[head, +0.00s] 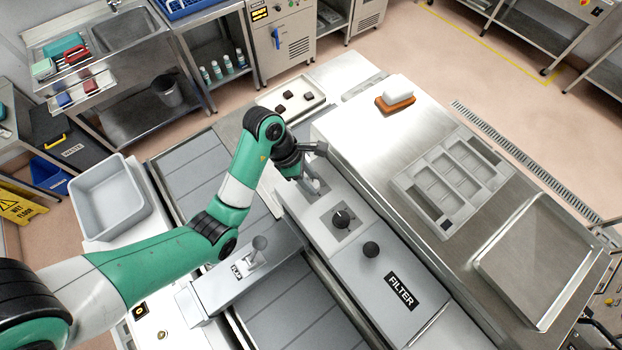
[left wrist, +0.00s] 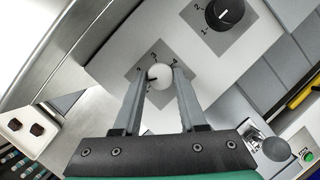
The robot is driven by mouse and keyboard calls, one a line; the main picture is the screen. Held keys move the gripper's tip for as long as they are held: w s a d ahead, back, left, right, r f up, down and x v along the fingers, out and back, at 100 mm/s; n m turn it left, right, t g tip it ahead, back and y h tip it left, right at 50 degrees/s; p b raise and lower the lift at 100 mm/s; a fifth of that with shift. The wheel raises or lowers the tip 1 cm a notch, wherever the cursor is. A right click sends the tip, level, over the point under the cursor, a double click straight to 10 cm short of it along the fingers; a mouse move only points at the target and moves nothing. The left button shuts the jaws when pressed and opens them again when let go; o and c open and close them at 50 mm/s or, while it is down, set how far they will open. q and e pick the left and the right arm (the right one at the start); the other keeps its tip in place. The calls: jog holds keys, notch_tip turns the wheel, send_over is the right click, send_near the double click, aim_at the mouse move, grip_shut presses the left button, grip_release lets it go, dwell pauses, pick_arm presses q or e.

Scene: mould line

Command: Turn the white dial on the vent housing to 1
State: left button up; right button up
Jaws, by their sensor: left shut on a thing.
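The white dial (left wrist: 160,76) sits on a dark square plate on the pale vent housing (left wrist: 122,58) in the left wrist view. My left gripper (head: 313,180) is shut on the white dial, with one finger on each side of it. In the head view the gripper and wrist mostly hide this dial. Small numerals show around the dial's far side in the left wrist view; a dark pointer mark lies on its left side, but its exact number is hard to read. My right gripper is not in view.
A black dial (head: 341,217) on its own plate and a black knob (head: 371,249) by the FILTER label stand along the same housing. A grey lever (head: 259,245) rises from a box at the lower left. A tray with dark pieces (head: 301,110) lies beyond the gripper.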

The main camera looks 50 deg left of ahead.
pick_arm(q)
grip_shut()
jog(key=shift+s+d+n+t+y, duration=0.1)
jog(key=shift+n+t+y, duration=0.25)
jog(key=shift+n, duration=0.8)
jog(key=shift+n+t+y, duration=0.15)
jog(key=shift+n+y, duration=0.3)
jog(key=shift+n, duration=0.7)
jog(key=o, duration=1)
grip_release()
jog(key=shift+o, duration=0.2)
jog(key=shift+r, duration=0.15)
